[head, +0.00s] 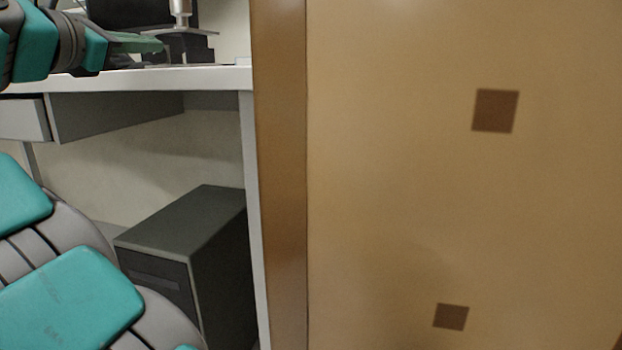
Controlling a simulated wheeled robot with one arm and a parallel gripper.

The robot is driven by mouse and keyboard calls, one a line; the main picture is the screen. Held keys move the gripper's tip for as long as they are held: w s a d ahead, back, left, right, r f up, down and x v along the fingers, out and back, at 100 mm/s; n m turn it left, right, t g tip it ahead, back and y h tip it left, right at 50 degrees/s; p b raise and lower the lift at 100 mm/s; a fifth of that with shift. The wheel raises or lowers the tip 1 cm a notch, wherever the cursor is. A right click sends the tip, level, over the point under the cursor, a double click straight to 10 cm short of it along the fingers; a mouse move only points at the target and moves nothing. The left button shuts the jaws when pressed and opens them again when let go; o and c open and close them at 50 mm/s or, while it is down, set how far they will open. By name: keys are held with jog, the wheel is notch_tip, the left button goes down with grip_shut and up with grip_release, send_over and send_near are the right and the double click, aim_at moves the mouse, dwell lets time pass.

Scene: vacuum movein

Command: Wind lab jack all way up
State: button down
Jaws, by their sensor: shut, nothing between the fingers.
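My gripper (148,44) is at the top left, over the white bench, with its greenish fingers pointing right. It looks shut and holds nothing that I can see. Just beyond the fingers stands a dark block with a thin metallic plate (194,32) on top, which may be the lab jack. A silver cylinder (181,10) stands on the plate and is cut off by the top edge. The fingers overlap the block in the picture; I cannot tell if they touch it. I cannot make out a knob or crank.
The white bench top (215,76) ends at a tan panel (400,200) with brown squares, which fills the right side. A dark cabinet (180,228) stands under the bench. A white drawer (22,120) is at the left. A black object (125,14) stands behind my gripper.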

jog(key=v, duration=0.4)
jog(key=shift+d, duration=0.1)
jog(key=shift+r, duration=0.2)
jog(key=w+p, duration=0.1)
jog(key=p, duration=0.2)
jog(key=w+p, duration=0.2)
jog(key=p, duration=0.1)
jog(key=w+a+p, duration=0.1)
jog(key=w+p, duration=0.1)
jog(key=p, duration=0.2)
jog(key=shift+r, duration=0.4)
jog(key=shift+x, duration=0.75)
jog(key=shift+r, duration=0.1)
